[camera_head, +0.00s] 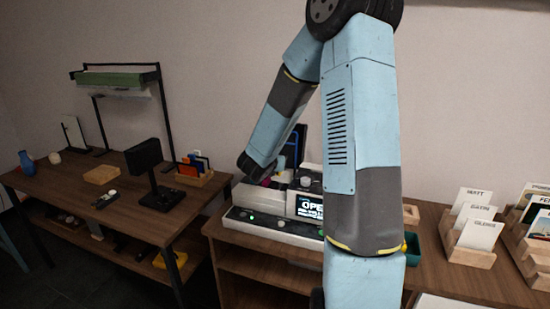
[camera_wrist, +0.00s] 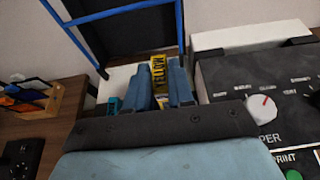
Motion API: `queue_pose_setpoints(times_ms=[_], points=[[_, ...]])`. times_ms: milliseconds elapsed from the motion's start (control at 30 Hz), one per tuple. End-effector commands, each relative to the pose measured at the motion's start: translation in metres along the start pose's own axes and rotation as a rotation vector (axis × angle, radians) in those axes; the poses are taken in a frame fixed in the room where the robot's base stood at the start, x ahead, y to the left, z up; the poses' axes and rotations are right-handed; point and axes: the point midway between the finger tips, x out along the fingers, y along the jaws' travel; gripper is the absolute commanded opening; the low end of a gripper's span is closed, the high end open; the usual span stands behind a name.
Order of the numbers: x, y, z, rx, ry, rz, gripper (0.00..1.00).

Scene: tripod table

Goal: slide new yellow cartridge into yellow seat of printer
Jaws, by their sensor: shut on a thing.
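The printer (camera_head: 270,231) is a pale machine on the wooden table, with a lit screen (camera_head: 309,207) whose visible letters read "OPE". In the wrist view its dark control panel (camera_wrist: 235,82) fills the right side. My gripper (camera_wrist: 160,88) is shut on the yellow cartridge (camera_wrist: 159,72), which stands out between the two blue fingers with a black-lettered label. A cyan piece (camera_wrist: 113,106) shows just left of the fingers. In the head view my arm reaches down to the back of the printer; the fingertips and cartridge cannot be made out there. The yellow seat is not visible.
A dark panel in a blue frame (camera_wrist: 178,22) stands behind the fingers. A knob (camera_wrist: 262,108) sits close on the right. A teal bin (camera_head: 411,248) and wooden card holders (camera_head: 470,252) stand right of my arm. A desk (camera_head: 120,200) stands left.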

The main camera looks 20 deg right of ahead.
Motion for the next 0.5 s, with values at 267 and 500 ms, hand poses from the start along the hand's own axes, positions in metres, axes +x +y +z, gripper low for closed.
queue_pose_setpoints(times_ms=[267, 500], points=[[0.009, 0.001, -0.024, -0.001, 0.003, 0.002, 0.0], [0.016, -0.001, -0.037, 0.001, 0.001, -0.001, 0.0]])
